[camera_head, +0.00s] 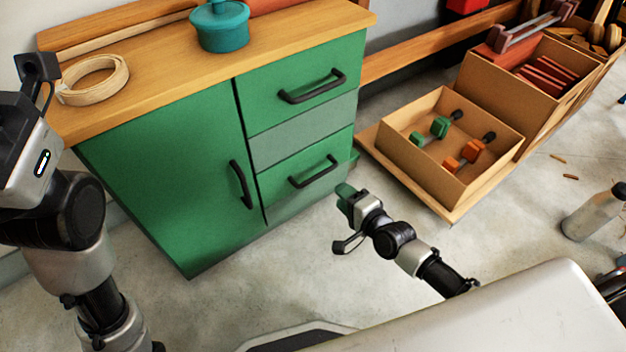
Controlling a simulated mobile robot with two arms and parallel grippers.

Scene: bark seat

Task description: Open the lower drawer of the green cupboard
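The green cupboard (165,170) stands at the left under a wooden top, with a door on its left and drawers on its right. The lower drawer (278,182) looks shut, flush with the front, and has a black bar handle (314,172). The upper drawer (265,105) also looks shut. My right gripper (345,192) is low, just right of the lower drawer's handle and apart from it, near the cupboard's lower right corner. Its fingertips are too small to tell open from shut. My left arm rises at the left edge; its fingertips do not show.
A teal pot (220,27) and a wooden ring (93,82) sit on the cupboard top. An open crate with green and orange pieces (396,137) stands right of the cupboard. A grey bottle (592,213) stands far right. The floor before the cupboard (262,265) is clear.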

